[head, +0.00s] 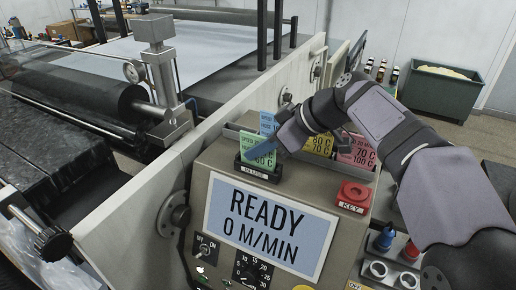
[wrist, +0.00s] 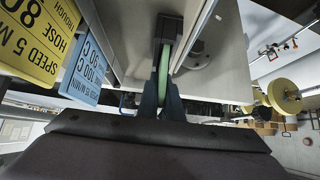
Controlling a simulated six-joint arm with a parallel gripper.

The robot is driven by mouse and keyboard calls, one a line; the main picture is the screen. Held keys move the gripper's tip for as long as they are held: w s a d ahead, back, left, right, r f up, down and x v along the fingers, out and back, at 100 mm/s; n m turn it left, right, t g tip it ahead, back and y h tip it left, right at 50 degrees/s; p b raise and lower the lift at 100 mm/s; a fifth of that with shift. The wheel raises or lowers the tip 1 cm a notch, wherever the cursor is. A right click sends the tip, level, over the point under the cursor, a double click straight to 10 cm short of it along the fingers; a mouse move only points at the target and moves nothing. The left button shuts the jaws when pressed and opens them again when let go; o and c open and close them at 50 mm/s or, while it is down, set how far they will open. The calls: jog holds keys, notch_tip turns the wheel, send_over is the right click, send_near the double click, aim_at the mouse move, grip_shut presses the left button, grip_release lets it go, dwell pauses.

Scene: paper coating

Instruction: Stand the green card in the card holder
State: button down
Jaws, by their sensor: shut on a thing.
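The green card (head: 255,146) stands upright at the black card holder (head: 245,168) marked IN USE, on top of the grey control box. Its lower edge meets the holder; I cannot tell how deep it sits in the slot. My gripper (head: 268,148) comes in from the right and is shut on the green card, covering part of its face. In the wrist view the green card (wrist: 163,68) shows edge-on between the two dark fingers of my gripper (wrist: 162,88), with the dark holder (wrist: 167,22) just beyond.
Behind stands a rack with a blue card (head: 268,122), yellow cards (head: 318,143) and pink cards (head: 360,151). A red KEY block (head: 354,195) is to the right on the box top. The READY display (head: 268,219) is on the sloped front. A cream machine wall runs along the left.

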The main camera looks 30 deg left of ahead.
dwell(0.3)
jog(key=c, duration=1.8)
grip_release()
jog(key=shift+c, duration=0.2)
jog(key=b+v, duration=0.1)
jog(key=v, duration=0.4)
jog(key=shift+d+r+b, duration=0.15)
jog(key=shift+d+b, duration=0.1)
jog(key=shift+b, duration=0.1)
jog(key=shift+v, duration=0.85)
